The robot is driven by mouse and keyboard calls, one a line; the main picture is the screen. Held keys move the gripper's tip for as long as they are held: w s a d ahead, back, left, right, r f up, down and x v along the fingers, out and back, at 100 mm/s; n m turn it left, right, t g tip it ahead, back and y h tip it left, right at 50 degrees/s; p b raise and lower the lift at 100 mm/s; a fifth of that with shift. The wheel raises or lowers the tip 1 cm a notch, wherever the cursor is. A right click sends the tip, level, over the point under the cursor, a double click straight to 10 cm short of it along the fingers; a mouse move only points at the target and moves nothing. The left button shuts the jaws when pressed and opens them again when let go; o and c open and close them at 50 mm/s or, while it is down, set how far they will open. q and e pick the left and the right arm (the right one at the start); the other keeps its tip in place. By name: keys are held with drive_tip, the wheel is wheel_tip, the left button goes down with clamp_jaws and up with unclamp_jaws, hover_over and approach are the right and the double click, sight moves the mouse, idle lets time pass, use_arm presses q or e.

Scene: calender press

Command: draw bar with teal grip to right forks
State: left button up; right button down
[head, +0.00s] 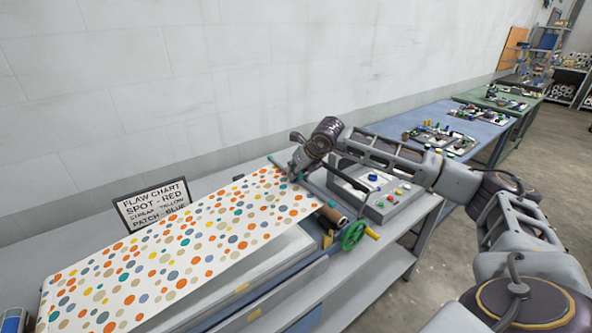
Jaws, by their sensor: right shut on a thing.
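The draw bar (318,195) lies across the right end of the dotted sheet (190,240), which stretches over the press bed. My right gripper (294,177) is at the middle of the bar, pointing down, and shut on its grip. The fingers mostly hide the grip; only a little teal shows beside them. I cannot make out the right forks clearly at this distance. My left gripper is not in view.
A control box (375,190) with buttons stands just right of the bar, under my right forearm. A flaw chart sign (155,205) stands behind the sheet.

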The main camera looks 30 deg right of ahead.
drive_tip(key=shift+f+b, duration=0.55)
drive_tip(key=shift+f, duration=1.1)
drive_tip(key=shift+f+b, duration=2.85)
drive_tip(key=shift+f, duration=1.85)
drive_tip(key=shift+b, duration=0.3)
drive_tip(key=shift+f+b, duration=0.5)
drive_tip(key=shift+b, duration=0.05)
drive_tip(key=c, duration=1.3)
unclamp_jaws()
drive_tip(key=shift+s, duration=0.1)
